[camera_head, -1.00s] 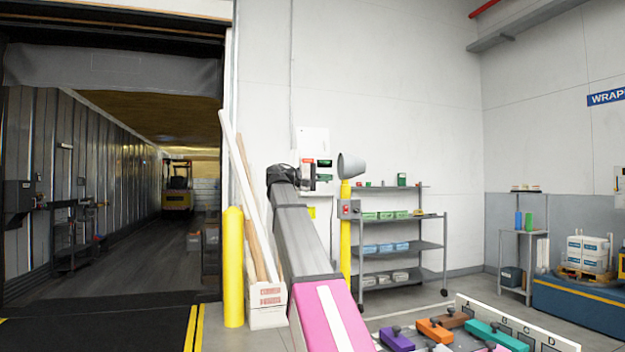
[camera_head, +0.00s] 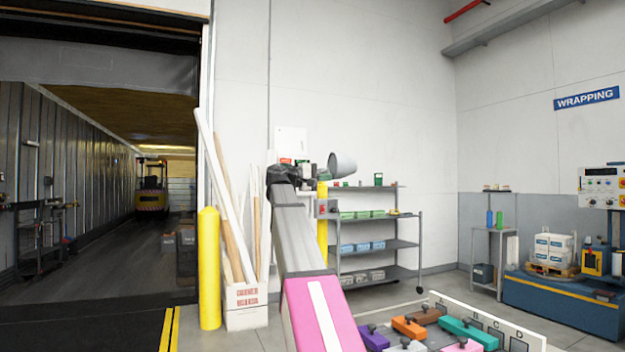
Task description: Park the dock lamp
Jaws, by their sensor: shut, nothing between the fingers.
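The dock lamp has a grey cone-shaped head (camera_head: 342,164) beside the top of a yellow post (camera_head: 322,235), in the middle of the head view. The head sits to the right of the post's top, with its wide end to the upper left. My gripper (camera_head: 318,173) is at the far end of my arm, just left of the lamp head and in front of the post's top. It is small and dark here; its fingers are shut and empty. I cannot tell whether it touches the lamp. The lamp's joint is mostly hidden behind the gripper.
A grey shelf rack (camera_head: 375,245) with bins stands right of the post. A yellow bollard (camera_head: 209,268) and a carton of long poles (camera_head: 246,305) stand to the left, beside the open trailer. A board with coloured blocks (camera_head: 480,325) is at the lower right.

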